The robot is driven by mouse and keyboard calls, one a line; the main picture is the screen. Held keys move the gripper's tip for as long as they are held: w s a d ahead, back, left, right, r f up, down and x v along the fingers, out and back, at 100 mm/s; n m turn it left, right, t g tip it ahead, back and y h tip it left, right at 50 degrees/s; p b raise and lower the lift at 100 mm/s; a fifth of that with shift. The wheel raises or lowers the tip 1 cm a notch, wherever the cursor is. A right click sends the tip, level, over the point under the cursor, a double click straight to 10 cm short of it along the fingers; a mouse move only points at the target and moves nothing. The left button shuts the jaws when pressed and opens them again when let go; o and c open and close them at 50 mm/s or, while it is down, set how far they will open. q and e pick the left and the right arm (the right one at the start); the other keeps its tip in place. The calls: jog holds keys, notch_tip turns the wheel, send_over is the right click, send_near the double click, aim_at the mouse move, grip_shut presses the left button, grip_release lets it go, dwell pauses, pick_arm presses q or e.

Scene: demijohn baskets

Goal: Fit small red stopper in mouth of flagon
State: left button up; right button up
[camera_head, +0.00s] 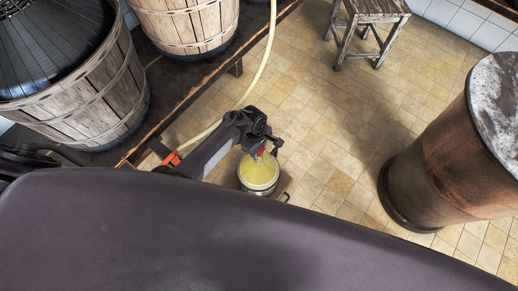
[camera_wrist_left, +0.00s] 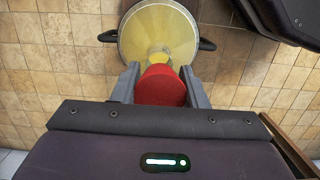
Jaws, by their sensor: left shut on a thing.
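The small red stopper (camera_wrist_left: 161,88) is between the two grey fingers of my left gripper (camera_wrist_left: 160,82), which is shut on it. In the head view the left gripper (camera_head: 262,150) is over the flagon, with a bit of red showing at its jaws. The flagon (camera_head: 258,175) is rounded, yellowish and upright, with dark side handles. In the left wrist view the flagon (camera_wrist_left: 158,27) lies just beyond the stopper, its pale neck close to the stopper's far end. I cannot tell whether they touch. My right gripper is not in view.
A large rusty drum (camera_head: 440,160) stands at the right. Slatted baskets (camera_head: 85,105) sit on a dark wooden platform at the left. A stool (camera_head: 368,22) stands at the back. The tiled floor between is clear.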

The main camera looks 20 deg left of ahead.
aim_at(259, 155)
pick_arm(q)
jog(key=shift+f+b, duration=1.45)
jog(key=shift+f, duration=0.45)
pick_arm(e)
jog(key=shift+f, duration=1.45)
pick_arm(q)
jog(key=o, duration=1)
jog(key=shift+o, duration=0.2)
jog(key=r+p, duration=0.1)
jog(key=r, duration=0.1)
jog(key=r+p, duration=0.1)
jog(key=r, duration=0.2)
jog(key=a+r+p, duration=0.1)
jog(key=r, duration=0.2)
jog(key=shift+w, duration=0.15)
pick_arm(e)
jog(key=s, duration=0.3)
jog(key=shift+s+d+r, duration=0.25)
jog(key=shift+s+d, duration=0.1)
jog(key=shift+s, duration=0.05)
